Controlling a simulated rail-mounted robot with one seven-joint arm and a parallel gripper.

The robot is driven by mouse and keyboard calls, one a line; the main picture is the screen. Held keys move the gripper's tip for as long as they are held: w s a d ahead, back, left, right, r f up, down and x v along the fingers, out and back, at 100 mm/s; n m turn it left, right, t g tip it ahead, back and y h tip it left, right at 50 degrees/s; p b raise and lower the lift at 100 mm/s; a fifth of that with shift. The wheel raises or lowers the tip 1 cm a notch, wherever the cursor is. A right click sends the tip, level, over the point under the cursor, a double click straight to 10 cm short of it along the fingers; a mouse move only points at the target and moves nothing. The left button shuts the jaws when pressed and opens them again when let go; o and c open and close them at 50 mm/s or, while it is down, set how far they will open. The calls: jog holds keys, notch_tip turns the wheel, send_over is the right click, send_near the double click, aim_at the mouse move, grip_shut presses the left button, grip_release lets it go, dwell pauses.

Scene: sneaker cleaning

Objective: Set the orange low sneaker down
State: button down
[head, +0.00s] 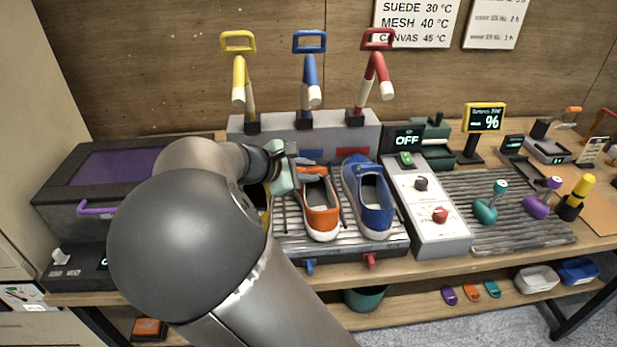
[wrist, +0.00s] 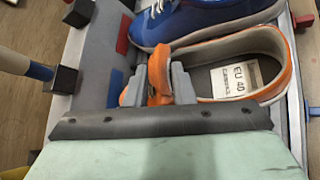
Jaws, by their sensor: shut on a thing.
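A blue sneaker (head: 368,198) stands close to the right of the orange one. Yellow (head: 239,75), blue (head: 309,75) and red (head: 376,75) nozzles rise behind. A control box (head: 430,225) borders the rack on the right, and a purple-lidded case (head: 125,165) stands left.

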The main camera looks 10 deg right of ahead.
jog(key=shift+r, duration=1.7)
jog(key=s+a, duration=0.2)
jog(key=s, duration=1.6)
jog(key=shift+w, duration=0.1)
